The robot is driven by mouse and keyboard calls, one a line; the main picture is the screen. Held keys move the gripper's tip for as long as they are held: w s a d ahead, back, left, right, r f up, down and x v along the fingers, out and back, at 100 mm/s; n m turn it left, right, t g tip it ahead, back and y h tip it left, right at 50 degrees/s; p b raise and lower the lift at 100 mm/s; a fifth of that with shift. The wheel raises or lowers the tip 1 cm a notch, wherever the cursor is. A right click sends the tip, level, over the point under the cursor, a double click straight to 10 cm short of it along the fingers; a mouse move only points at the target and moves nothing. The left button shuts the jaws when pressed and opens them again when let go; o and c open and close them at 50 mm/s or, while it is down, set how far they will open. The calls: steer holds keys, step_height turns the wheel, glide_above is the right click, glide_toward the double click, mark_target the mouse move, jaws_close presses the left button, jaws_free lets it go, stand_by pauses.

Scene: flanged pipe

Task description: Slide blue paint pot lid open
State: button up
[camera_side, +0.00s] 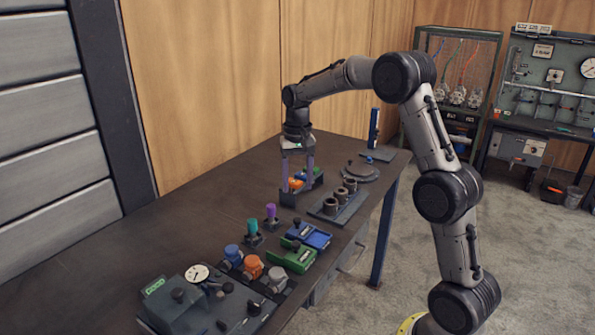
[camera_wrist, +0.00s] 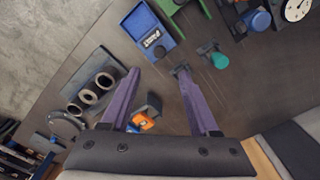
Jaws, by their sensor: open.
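A blue box (camera_side: 309,236) with a dark knob near its far left end sits on the bench, beside a similar green box (camera_side: 292,256). The blue box also shows in the wrist view (camera_wrist: 146,30), with a white label whose print is too small to read surely. A blue round pot (camera_side: 233,255) stands further left in a dark rack; I cannot tell from looks alone which is the paint pot.
Teal (camera_side: 252,226) and purple (camera_side: 271,210) pieces stand left of the blue box. The bench's back left is clear.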

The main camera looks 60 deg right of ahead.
step_height(320, 180, up, 3)
steer(key=shift+r, duration=0.15)
stand_by(0.6)
steer(key=s+a, duration=0.3)
steer(key=s, duration=0.4)
steer(key=s+a, duration=0.3)
steer(key=s, duration=0.5)
stand_by(0.3)
